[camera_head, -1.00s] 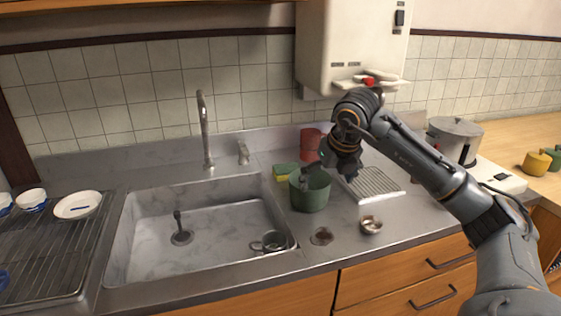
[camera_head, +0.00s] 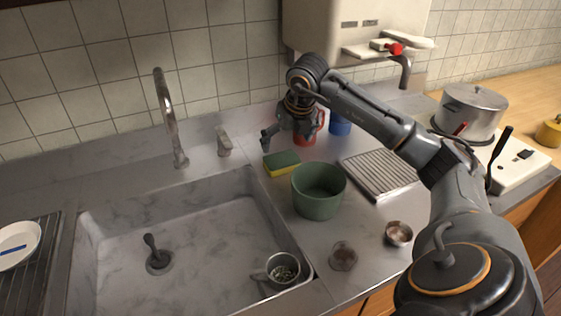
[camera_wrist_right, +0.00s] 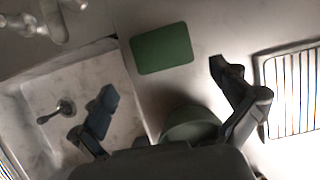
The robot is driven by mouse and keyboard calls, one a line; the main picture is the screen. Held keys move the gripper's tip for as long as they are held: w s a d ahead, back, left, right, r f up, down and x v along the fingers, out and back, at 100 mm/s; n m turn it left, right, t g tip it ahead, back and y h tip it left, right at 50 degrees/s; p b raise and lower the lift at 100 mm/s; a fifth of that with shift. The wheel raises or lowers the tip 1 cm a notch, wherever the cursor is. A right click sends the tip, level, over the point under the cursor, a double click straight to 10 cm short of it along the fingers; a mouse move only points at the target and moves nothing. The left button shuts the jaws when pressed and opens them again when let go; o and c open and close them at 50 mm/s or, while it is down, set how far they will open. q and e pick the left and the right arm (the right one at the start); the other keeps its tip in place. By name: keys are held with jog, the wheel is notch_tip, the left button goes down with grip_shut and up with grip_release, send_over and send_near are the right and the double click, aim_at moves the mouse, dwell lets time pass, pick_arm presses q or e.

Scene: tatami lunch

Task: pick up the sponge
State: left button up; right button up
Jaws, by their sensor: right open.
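The sponge (camera_head: 281,163) is green on top with a yellow lower layer. It lies flat on the steel counter behind the green pot and right of the sink. In the right wrist view the sponge (camera_wrist_right: 162,48) shows its green top, ahead of and between the spread fingers. My right gripper (camera_head: 288,138) is above and just behind the sponge in the head view. The right gripper (camera_wrist_right: 165,80) is open with nothing between its fingers. My left gripper is not in view.
The green pot (camera_head: 318,190) stands close in front of the sponge. A red mug (camera_head: 305,138) and a blue cup (camera_head: 340,124) are behind. The sink (camera_head: 150,225) with tap (camera_head: 170,115) is left; a ridged drain rack (camera_head: 380,173) is right.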

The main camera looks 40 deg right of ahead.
aim_at(282, 158)
jog(key=x, duration=0.3)
jog(key=shift+w+f, duration=0.25)
jog(key=shift+f, duration=0.2)
jog(key=x, duration=0.4)
jog(key=shift+d+f+p, duration=0.2)
jog(key=shift+d+p, duration=0.05)
jog(key=shift+p, duration=0.15)
jog(key=shift+w+f, duration=0.15)
jog(key=shift+f, duration=0.05)
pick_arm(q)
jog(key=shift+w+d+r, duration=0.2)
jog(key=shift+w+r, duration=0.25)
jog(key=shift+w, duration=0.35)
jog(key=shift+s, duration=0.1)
pick_arm(e)
jog(key=c, duration=0.5)
